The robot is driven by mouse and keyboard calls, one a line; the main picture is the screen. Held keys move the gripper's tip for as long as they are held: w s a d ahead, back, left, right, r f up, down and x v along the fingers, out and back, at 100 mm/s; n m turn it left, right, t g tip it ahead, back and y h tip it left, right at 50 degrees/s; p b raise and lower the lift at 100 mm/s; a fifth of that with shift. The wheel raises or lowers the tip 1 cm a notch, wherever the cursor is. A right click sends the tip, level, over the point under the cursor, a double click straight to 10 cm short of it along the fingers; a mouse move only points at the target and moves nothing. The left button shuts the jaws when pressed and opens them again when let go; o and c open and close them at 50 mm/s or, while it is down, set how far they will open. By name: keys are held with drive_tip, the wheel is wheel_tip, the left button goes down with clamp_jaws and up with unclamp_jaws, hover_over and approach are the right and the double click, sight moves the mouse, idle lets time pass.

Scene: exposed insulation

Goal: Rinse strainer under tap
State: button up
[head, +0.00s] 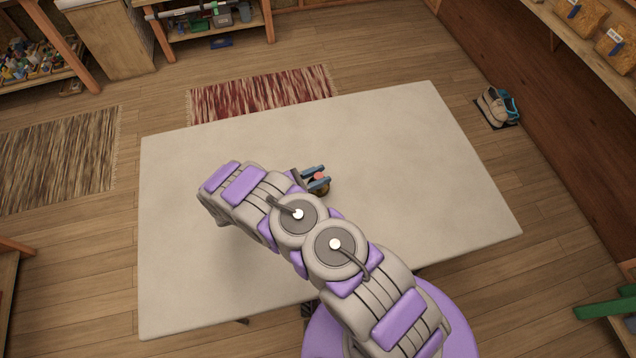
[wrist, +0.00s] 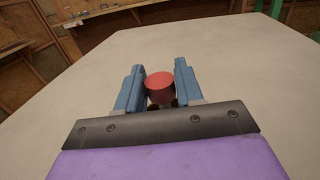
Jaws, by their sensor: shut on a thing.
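My gripper (head: 316,179) has two blue fingers and is low over the pale table, right of its middle. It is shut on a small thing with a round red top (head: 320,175). A dark, brassy part shows just below the red top in the head view. In the wrist view the red top (wrist: 160,88) sits between the fingers (wrist: 160,85), with dark bits under it. I cannot tell whether it is the strainer or whether it touches the table. No tap can be made out in either view.
The pale table top (head: 400,130) is otherwise bare, with free room all round my gripper. A red striped rug (head: 262,94) and a brown rug (head: 60,160) lie on the wooden floor. Shoes (head: 495,105) stand by the right wall. Shelves (head: 215,20) line the back.

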clamp_jaws()
